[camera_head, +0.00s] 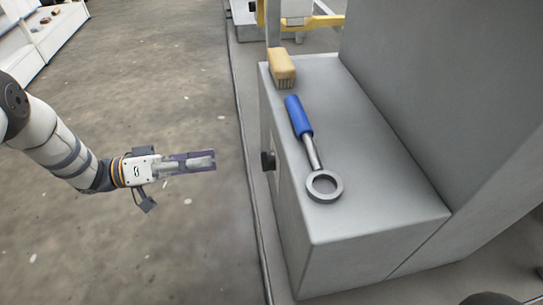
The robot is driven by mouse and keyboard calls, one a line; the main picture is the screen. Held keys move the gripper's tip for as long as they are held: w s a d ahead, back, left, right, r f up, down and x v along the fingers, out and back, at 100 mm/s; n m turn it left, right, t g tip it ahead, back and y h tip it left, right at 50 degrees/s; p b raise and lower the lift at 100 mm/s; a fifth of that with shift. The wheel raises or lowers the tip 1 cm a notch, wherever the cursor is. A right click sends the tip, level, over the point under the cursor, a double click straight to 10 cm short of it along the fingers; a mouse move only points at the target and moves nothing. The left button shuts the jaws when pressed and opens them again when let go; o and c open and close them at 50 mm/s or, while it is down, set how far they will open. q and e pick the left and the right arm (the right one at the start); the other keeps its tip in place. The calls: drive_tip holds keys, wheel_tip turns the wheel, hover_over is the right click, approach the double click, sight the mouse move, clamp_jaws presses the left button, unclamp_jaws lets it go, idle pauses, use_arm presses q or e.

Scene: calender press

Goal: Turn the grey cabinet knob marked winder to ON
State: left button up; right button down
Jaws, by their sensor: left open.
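The grey cabinet (345,248) stands right of centre. A small dark knob (268,160) sticks out of its left side face, below the top edge. No marking or ON position can be read from this angle. My left gripper (212,160) points right toward the knob, at about its height in the picture. It is open and empty, with a clear gap between its fingertips and the knob. My right gripper is not in view.
On the cabinet top lie a blue-handled ring tool (299,116) and a wooden brush (282,68). A tall grey housing (440,90) rises behind. A yellow frame (325,20) stands at the back. The floor (150,240) left of the cabinet is clear.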

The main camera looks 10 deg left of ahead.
sight(268, 161)
use_arm(q)
drive_tip(key=b+x, duration=0.2)
drive_tip(key=x, duration=0.9)
drive_tip(key=shift+d, duration=0.4)
drive_tip(key=shift+s+r, duration=0.1)
drive_tip(key=shift+s, duration=0.05)
drive_tip(key=c, duration=1.1)
